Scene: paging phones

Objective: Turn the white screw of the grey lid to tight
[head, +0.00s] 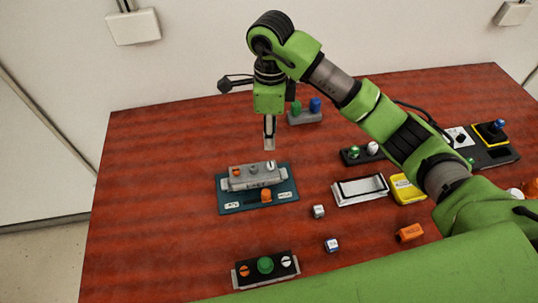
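The grey lid (253,182) sits on a teal base plate (226,201) left of the table's middle. A white screw (270,166) is at the right of its top and an orange one (236,172) at the left. Whether the white screw is tight is too small to tell. My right gripper (269,146) points straight down above and behind the lid, close to the white screw in the picture but apparently apart from it. Its fingers are seen nearly edge-on, so their opening is unclear; nothing shows in them. My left gripper is out of view.
An orange knob (266,196) stands before the lid. A black panel (265,282) with a green button is in front. A white tray (361,188), a yellow box (407,188), small cubes (318,211) and an orange block (410,232) lie right. The table's left side is clear.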

